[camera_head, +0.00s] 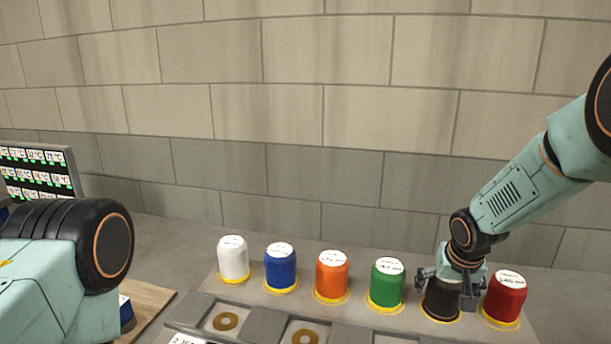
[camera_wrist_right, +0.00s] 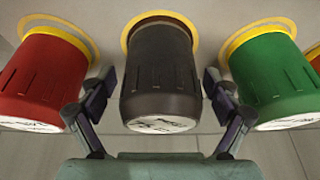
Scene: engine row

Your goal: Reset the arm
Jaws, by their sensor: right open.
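My right arm comes in from the right in the head view. Its gripper (camera_head: 453,283) is at the black canister (camera_head: 442,302), between the green and red ones. In the right wrist view the gripper (camera_wrist_right: 160,112) is open, with one finger on each side of the black canister (camera_wrist_right: 160,70). Small gaps show between the fingers and its sides. The black canister stands upright in a yellow ring. In the head view a part of my left arm (camera_head: 60,265) fills the lower left; its gripper is not in view.
White (camera_head: 233,260), blue (camera_head: 281,268), orange (camera_head: 331,276), green (camera_head: 386,284) and red (camera_head: 504,298) canisters stand in a row in yellow rings. Slots with brass-coloured washers (camera_head: 226,321) lie in front. A display panel (camera_head: 40,172) is at the left. A block wall (camera_head: 300,100) stands behind.

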